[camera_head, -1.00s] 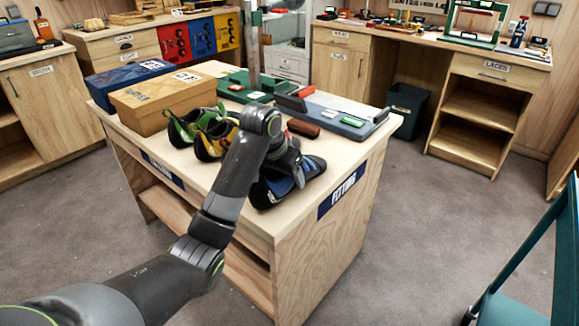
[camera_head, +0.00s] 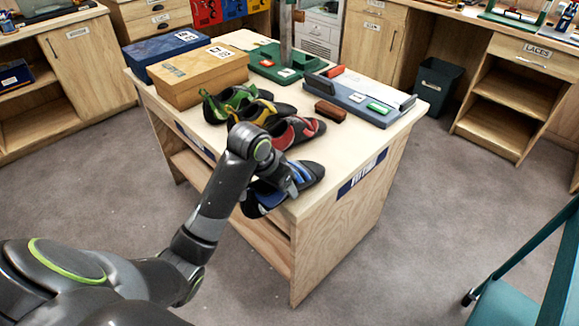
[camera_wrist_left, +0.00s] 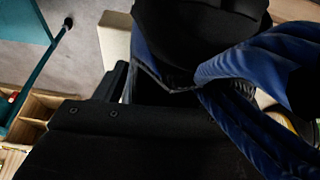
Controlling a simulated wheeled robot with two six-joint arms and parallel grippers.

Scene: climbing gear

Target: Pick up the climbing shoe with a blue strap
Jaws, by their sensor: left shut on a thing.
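The climbing shoe with a blue strap (camera_head: 310,173) is dark with blue panels, at the front corner of the fitting table (camera_head: 345,143). My left gripper (camera_head: 286,181) is shut on it and hides its middle. Its heel end overlaps the table's front edge. I cannot tell whether its sole touches the top. In the left wrist view, the shoe's blue and black material (camera_wrist_left: 255,60) fills the right side, close against the dark gripper. A red shoe (camera_head: 298,131), a yellow shoe (camera_head: 262,111) and a green shoe (camera_head: 228,100) stand behind it in a row. My right gripper is out of view.
An orange-tan box (camera_head: 200,78) and a blue box (camera_head: 165,55) stand at the table's back left. A brown block (camera_head: 330,111) and a blue-grey tray (camera_head: 365,108) lie at the right. A teal chair (camera_head: 515,300) stands at lower right. Open floor lies in front.

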